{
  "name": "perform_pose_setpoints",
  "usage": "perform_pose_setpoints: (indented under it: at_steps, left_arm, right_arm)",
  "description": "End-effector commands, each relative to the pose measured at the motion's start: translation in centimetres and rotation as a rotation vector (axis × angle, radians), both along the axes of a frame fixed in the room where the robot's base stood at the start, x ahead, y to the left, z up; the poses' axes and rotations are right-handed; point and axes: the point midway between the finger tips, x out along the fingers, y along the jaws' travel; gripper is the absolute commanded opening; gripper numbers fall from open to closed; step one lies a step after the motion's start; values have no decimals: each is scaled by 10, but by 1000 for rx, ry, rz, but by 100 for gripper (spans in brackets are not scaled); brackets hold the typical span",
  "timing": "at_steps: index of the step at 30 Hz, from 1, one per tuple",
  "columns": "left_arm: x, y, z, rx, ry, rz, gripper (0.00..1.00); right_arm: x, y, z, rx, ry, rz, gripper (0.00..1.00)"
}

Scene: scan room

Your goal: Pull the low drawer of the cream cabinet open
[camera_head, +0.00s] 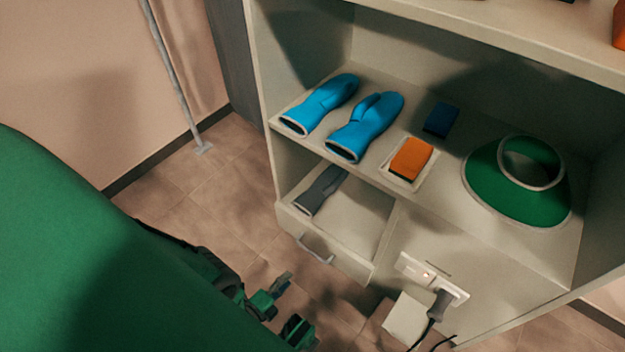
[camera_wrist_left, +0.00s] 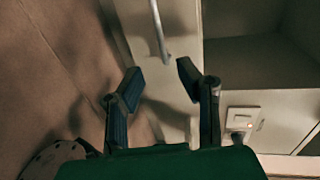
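The cream cabinet (camera_head: 490,235) fills the right of the head view. Its low drawer (camera_head: 330,258) sits under the glove shelf, with its inside showing above the front, so it looks partly out; how far is hard to tell. A grey handle (camera_head: 315,251) is on the drawer front. A dark grey glove-like item (camera_head: 320,190) lies inside. My left gripper (camera_head: 288,306) is below and in front of the drawer, open and empty. In the left wrist view the fingers (camera_wrist_left: 158,83) are spread, with the handle (camera_wrist_left: 160,35) beyond their tips, apart from them. My right gripper is not in view.
Blue gloves (camera_head: 365,127), an orange sponge (camera_head: 411,157), a dark blue block (camera_head: 441,119) and a green collar (camera_head: 500,195) are on the shelf. A socket panel (camera_head: 430,275) with a plug and cable is right of the drawer.

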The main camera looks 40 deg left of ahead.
Motion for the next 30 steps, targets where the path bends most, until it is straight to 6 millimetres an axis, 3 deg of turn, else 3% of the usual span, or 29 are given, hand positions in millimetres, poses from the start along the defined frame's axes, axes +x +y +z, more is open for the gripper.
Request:
perform_pose_setpoints:
  at_steps: [5,21,30]
  left_arm:
    - [14,2,-4,9,-18,-3,31]
    - [116,-7,-27,11,-16,-3,31]
    - [134,-8,-29,10,-14,-2,31]
  right_arm:
    - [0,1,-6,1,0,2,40]
    - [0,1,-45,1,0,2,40]
    - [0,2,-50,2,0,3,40]
